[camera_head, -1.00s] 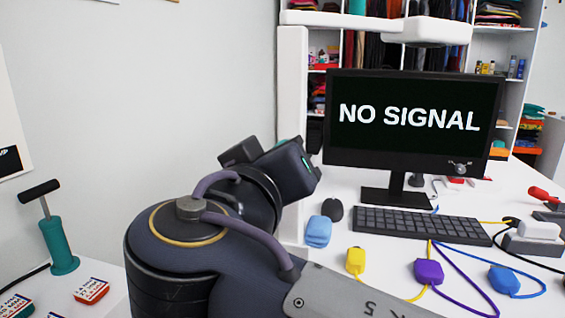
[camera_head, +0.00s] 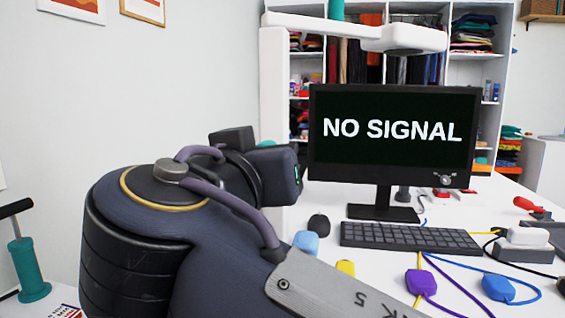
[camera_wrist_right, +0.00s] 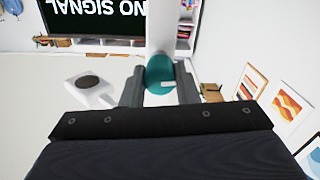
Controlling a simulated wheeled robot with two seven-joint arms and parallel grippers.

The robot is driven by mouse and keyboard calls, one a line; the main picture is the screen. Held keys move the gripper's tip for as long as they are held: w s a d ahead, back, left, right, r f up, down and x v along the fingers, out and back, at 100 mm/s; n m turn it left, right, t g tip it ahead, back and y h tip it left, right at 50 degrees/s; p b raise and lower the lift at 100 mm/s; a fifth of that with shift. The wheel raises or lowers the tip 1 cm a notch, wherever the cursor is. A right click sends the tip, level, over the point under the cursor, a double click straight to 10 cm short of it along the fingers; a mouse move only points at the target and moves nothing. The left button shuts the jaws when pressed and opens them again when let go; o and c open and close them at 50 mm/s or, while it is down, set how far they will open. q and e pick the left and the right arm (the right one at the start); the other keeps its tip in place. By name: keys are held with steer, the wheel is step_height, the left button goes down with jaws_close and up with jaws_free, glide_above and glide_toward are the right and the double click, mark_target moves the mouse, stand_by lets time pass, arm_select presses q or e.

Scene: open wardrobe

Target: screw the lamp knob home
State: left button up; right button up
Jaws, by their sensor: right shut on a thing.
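In the right wrist view, which is upside down, my right gripper (camera_wrist_right: 160,88) is shut on the teal lamp knob (camera_wrist_right: 160,72). The knob is a short cylinder between the two dark fingers, against a white upright part (camera_wrist_right: 162,28) of the lamp. Whether its inner end is seated cannot be seen. In the head view the white lamp (camera_head: 270,95) stands left of the monitor, its arm and head (camera_head: 415,38) reaching right above the screen. My large dark arm fills the lower left there; its gripper is hidden. My left gripper is out of view.
The monitor (camera_head: 392,128) stands on the white desk with a keyboard (camera_head: 410,238) before it. Yellow, purple (camera_head: 420,282) and blue (camera_head: 498,288) cabled items lie in front. Wardrobe shelves are behind.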

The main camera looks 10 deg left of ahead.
steer(key=o, duration=1)
steer(key=shift+c, duration=0.3)
steer(key=shift+r+n+p, duration=0.2)
steer(key=shift+n+p, duration=0.5)
steer(key=shift+p, duration=0.1)
steer(key=n+p, duration=0.4)
steer(key=n, duration=0.2)
steer(key=shift+n+p, duration=0.3)
steer(key=shift+p, duration=0.05)
steer(key=n+p, duration=0.4)
steer(key=n, duration=0.1)
steer(key=shift+p, duration=0.3)
steer(key=n+p, duration=0.2)
steer(key=n, duration=0.1)
steer(key=shift+p, duration=0.3)
steer(key=shift+f+n, duration=0.2)
steer(key=shift+n, duration=0.4)
